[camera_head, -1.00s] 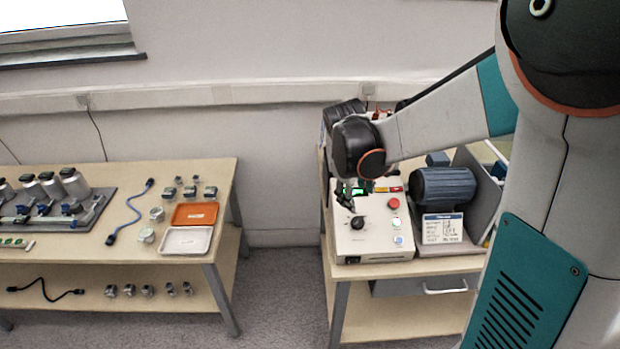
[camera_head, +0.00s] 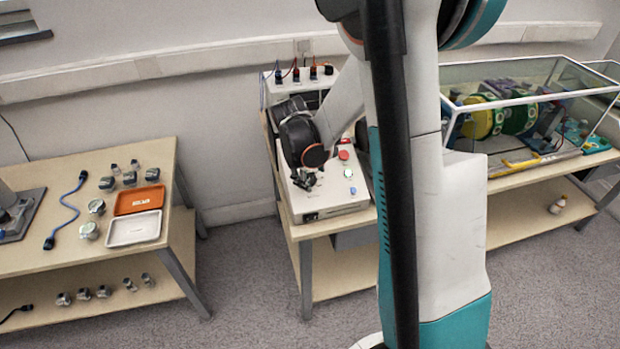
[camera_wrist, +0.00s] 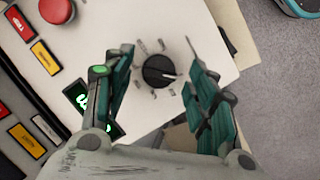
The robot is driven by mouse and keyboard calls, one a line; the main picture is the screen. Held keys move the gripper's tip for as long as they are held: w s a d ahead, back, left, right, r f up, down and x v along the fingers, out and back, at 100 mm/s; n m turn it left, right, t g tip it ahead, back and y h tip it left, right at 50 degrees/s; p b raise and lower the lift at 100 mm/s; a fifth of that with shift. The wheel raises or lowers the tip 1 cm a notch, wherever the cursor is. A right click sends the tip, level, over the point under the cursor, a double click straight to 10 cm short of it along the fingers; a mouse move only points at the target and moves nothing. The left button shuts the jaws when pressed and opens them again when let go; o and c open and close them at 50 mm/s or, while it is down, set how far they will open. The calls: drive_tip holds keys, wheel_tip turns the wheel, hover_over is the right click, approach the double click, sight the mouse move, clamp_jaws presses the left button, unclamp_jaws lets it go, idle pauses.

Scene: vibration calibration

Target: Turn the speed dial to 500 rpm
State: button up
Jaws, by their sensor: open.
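The speed dial is a black round knob (camera_wrist: 158,71) with a white pointer line and printed marks around it, on the white control box (camera_wrist: 190,22). In the wrist view the pointer faces right. My gripper (camera_wrist: 160,75) is open, with one teal finger on each side of the knob; both look apart from it. I cannot tell how high the fingertips are above the panel. A green-lit display (camera_wrist: 80,97) is partly hidden by the left finger, so its reading is unclear. In the head view my gripper (camera_head: 304,180) is over the control box (camera_head: 335,195) and hides the knob.
A red button (camera_wrist: 57,10) and yellow and red labels lie on the panel. In the head view, a glass-walled case (camera_head: 530,110) stands right and a bench with orange (camera_head: 140,200) and white trays (camera_head: 133,228) stands left. Floor shows between the benches.

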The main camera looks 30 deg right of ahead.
drive_tip(key=shift+d+f, duration=0.1)
drive_tip(key=shift+f, duration=0.35)
drive_tip(key=c, duration=1)
